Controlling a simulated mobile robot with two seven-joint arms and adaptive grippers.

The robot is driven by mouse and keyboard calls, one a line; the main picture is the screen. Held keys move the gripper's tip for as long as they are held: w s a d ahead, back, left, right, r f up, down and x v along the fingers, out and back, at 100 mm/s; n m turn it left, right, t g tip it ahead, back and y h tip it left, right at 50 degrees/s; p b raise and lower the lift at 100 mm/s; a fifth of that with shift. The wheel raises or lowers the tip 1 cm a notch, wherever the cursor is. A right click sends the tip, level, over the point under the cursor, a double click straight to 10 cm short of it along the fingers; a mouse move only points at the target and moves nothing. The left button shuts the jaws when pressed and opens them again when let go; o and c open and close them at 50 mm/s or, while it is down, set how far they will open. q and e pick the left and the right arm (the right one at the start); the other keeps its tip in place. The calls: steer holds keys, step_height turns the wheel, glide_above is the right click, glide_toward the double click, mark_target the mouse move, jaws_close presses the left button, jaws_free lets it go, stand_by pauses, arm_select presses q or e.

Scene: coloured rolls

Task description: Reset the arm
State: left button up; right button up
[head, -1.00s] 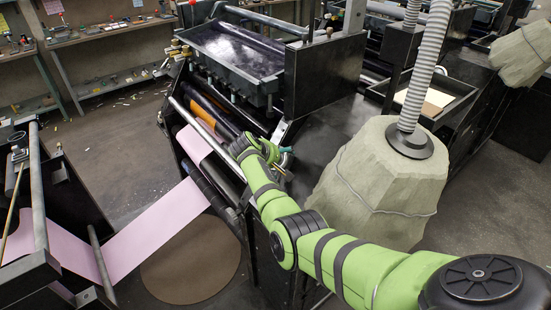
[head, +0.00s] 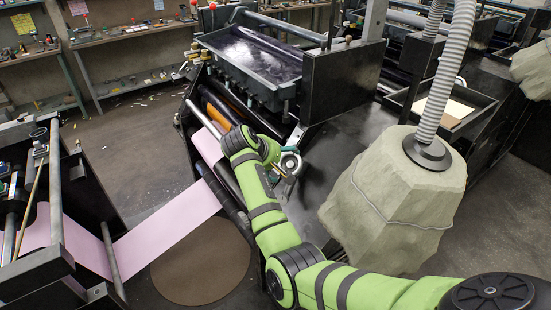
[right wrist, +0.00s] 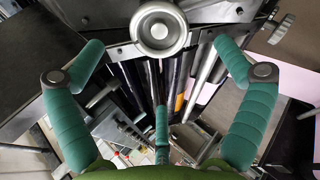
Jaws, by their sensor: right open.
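My right arm is green and reaches from the lower right to the side of the black printing machine (head: 330,160). My right gripper (head: 284,165) is small and partly hidden behind its own wrist in the head view. In the right wrist view, its teal fingers (right wrist: 160,62) are spread wide with nothing between them. A round silver handwheel (right wrist: 160,28) lies just beyond the fingers, and it also shows beside the gripper in the head view (head: 291,163). I cannot tell whether any finger touches it. My left gripper is not in view.
A pink paper web (head: 170,228) runs from the left stand to the rollers. An orange roll (head: 222,108) sits among dark rollers below an ink tray (head: 255,62). A grey covered block with a hose (head: 395,205) stands close right of my arm. Open floor lies behind left.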

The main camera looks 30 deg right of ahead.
steer(key=shift+v, duration=0.9)
